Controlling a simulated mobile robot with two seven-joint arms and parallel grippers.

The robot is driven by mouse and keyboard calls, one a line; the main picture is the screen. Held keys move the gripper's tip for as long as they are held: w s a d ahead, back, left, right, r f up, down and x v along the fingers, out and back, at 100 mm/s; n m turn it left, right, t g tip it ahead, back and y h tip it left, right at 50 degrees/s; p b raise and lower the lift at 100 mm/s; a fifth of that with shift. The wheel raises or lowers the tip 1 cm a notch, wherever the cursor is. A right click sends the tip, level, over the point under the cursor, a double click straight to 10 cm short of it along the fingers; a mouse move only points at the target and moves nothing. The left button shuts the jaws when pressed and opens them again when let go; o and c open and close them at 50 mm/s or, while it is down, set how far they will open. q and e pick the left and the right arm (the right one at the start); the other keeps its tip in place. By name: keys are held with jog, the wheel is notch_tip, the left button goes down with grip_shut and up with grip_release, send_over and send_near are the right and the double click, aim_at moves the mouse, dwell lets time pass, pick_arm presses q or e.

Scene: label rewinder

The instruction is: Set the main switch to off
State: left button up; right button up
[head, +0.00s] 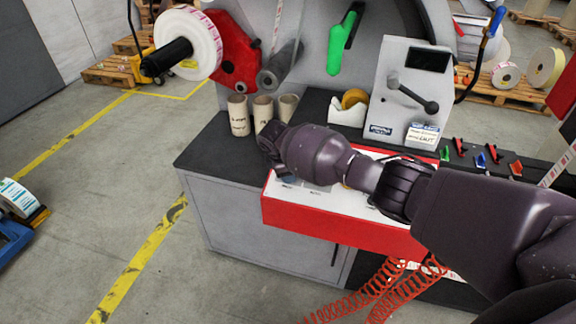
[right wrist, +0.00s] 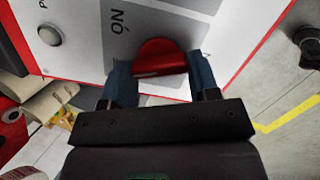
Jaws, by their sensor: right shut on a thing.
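The main switch is a red knob (right wrist: 160,57) on a white and grey panel in the right wrist view. My right gripper (right wrist: 160,70) has a dark blue finger on each side of the knob and is shut on it. Its setting cannot be read clearly. In the head view my right arm reaches in from the right, and its gripper (head: 275,142) is over the left end of the red-sided control box (head: 335,218). The knob is hidden by the arm there. My left gripper is not in view.
A round grey button (right wrist: 49,35) sits on the panel near the knob. Cardboard cores (head: 238,116) stand on the dark bench top behind the gripper. A grey unit with a black lever (head: 412,96) stands further right.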

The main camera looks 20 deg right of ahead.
jog(key=shift+n, duration=0.5)
jog(key=shift+p, duration=0.3)
jog(key=o, duration=0.9)
jog(key=shift+a, duration=0.1)
jog(key=p+v, duration=0.1)
jog(key=v, duration=0.9)
jog(key=shift+s+r, duration=0.25)
jog(key=shift+r, duration=0.1)
